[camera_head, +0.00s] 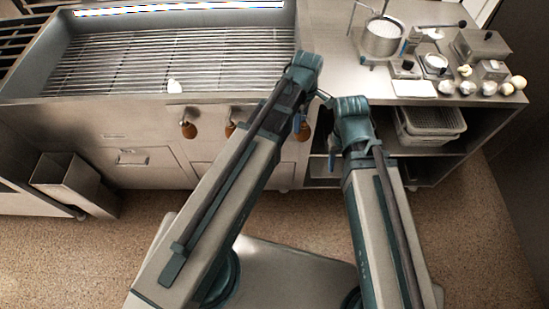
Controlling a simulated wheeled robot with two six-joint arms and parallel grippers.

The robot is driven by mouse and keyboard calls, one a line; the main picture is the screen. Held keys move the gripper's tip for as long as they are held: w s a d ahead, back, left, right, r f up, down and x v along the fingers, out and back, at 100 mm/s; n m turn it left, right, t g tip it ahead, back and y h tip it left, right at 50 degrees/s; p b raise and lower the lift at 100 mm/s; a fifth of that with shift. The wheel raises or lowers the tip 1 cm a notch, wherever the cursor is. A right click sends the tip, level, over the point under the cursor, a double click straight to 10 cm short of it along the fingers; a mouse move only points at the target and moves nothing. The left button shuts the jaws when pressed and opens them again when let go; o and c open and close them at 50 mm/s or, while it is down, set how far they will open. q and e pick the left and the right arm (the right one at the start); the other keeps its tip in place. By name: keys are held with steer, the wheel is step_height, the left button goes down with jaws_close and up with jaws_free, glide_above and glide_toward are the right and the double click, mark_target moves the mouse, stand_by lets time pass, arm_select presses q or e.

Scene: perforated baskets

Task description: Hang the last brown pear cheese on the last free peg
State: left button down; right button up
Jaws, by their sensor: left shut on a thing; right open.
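The free peg cannot be made out.
A slatted metal trough (120,65) with a small white piece (174,86) lies behind the counter front. On the right worktop stand a pot (382,38), a scale and several pale round pieces. Baskets (430,122) sit on the shelf below. A metal bin (68,180) stands at left.

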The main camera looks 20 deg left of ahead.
arm_select(q)
step_height(320, 180, down, 4)
steer(key=b, duration=0.2)
steer(key=shift+f+b, duration=0.15)
steer(key=shift+b, duration=0.15)
steer(key=s+a+f+n+b, duration=0.2)
steer(key=s+a+n, duration=0.3)
steer(key=s+a, duration=0.1)
steer(key=shift+s+a+n, duration=0.3)
steer(key=shift+s+a, duration=0.05)
steer(key=shift+s, duration=0.4)
arm_select(e)
step_height(320, 180, down, 6)
steer(key=shift+f, duration=0.15)
arm_select(q)
steer(key=shift+w, duration=0.25)
